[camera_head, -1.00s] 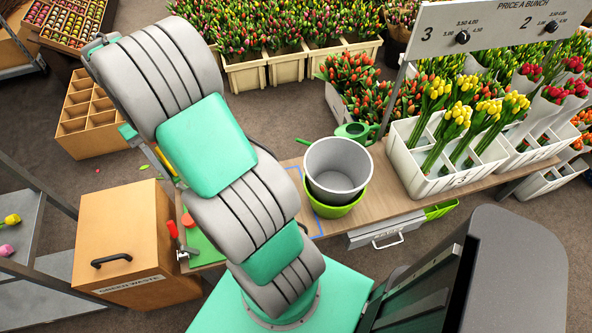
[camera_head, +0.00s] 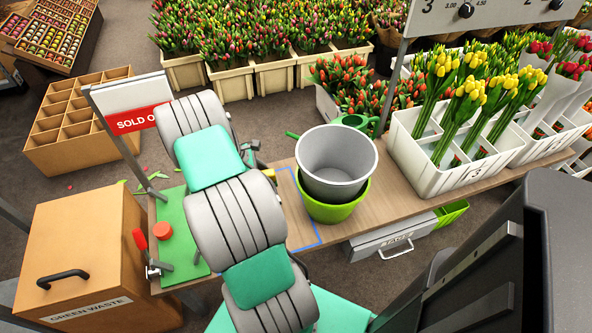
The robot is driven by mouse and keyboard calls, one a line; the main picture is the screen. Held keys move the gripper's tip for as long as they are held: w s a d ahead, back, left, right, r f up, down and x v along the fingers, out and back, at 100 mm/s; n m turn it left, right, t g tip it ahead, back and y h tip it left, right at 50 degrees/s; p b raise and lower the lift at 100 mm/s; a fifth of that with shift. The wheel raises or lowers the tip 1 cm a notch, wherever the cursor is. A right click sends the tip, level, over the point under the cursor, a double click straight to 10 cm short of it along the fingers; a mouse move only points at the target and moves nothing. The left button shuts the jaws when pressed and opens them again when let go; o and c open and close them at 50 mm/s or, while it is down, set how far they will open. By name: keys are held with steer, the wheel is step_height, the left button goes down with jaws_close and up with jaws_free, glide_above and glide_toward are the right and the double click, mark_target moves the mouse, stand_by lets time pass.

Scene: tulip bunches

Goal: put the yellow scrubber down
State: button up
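My gripper (camera_head: 250,150) shows only in part beyond my arm, over the wooden bench (camera_head: 405,207) between the green mat and the grey bucket. A small yellow piece, which looks like the yellow scrubber (camera_head: 268,173), shows at my gripper beside my arm. It has travelled along with my gripper, so my gripper appears shut on it. The fingertips and most of the scrubber are hidden. I cannot tell whether the scrubber touches the bench. A blue outline (camera_head: 312,222) is marked on the bench, partly covered by my arm and the bucket.
A grey bucket (camera_head: 336,160) sits in a green tub (camera_head: 330,211) just right of my gripper. A green mat (camera_head: 176,217) with a red-handled tool (camera_head: 140,240) and orange-red piece (camera_head: 162,231) lies left. A sold-out sign (camera_head: 134,105) stands behind. White tulip crates (camera_head: 455,180) stand right.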

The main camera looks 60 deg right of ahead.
mark_target(298, 165)
steer(key=s+d+f+n+t+b, duration=0.1)
steer(key=d+f+n, duration=0.1)
steer(key=d, duration=0.3)
steer(key=s+d+f+n+h+b, duration=0.1)
steer(key=d+f, duration=0.1)
steer(key=d, duration=0.4)
steer(key=s+d+f+n+t+b, duration=0.1)
steer(key=d+f+n, duration=0.1)
steer(key=d, duration=0.4)
steer(key=shift+s+f+n+t+h, duration=0.3)
steer(key=shift+h, duration=0.1)
steer(key=shift+a+r, duration=0.1)
steer(key=o, duration=1.2)
